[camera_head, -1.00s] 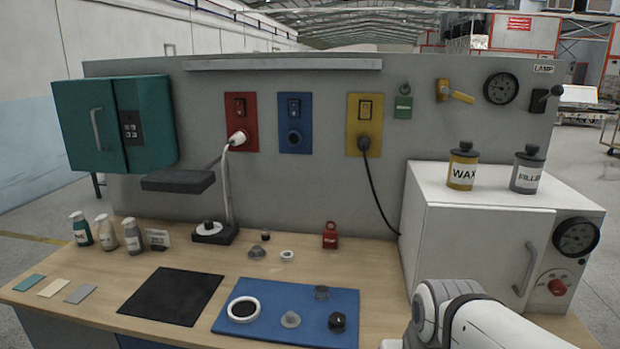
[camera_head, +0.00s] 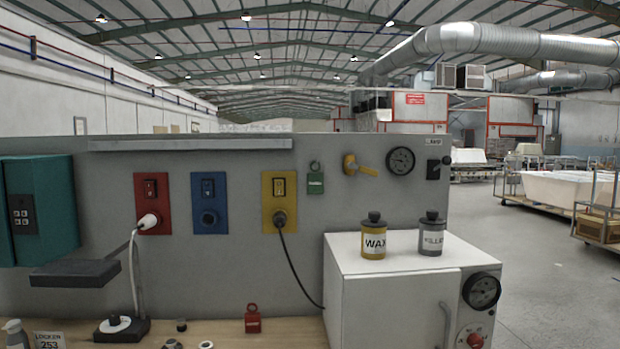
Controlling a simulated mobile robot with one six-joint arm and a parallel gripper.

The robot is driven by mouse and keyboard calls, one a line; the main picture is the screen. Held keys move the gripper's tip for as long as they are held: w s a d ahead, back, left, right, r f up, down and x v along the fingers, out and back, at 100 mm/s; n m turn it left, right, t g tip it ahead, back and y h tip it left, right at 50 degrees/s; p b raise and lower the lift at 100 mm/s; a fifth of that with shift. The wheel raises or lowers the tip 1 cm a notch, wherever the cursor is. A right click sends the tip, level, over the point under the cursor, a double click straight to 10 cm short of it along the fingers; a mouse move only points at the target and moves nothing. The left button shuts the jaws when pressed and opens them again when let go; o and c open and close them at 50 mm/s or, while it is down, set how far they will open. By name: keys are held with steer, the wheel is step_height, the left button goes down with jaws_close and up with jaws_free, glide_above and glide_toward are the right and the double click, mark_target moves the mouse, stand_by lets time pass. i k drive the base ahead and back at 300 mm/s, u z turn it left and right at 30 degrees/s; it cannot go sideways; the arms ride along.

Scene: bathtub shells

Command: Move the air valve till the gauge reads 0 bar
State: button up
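The yellow air valve (camera_head: 359,166) is on the grey back panel, right of a green tag. Its lever points to the right and slightly down. The round black gauge (camera_head: 400,161) is on the panel just right of the valve; its needle is too small to read. My gripper is not in view.
The white cabinet (camera_head: 377,299) stands below the valve, with a WAX can (camera_head: 374,238) and a grey filler can (camera_head: 432,236) on top. A black lever switch (camera_head: 434,169) is right of the gauge. A yellow socket (camera_head: 281,202) with a plugged black cable is left.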

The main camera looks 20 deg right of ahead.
mark_target(366, 169)
steer(key=u, duration=1.5)
steer(key=k, duration=1.6)
steer(key=z, duration=1.35)
steer(key=i, duration=1)
steer(key=z, duration=0.05)
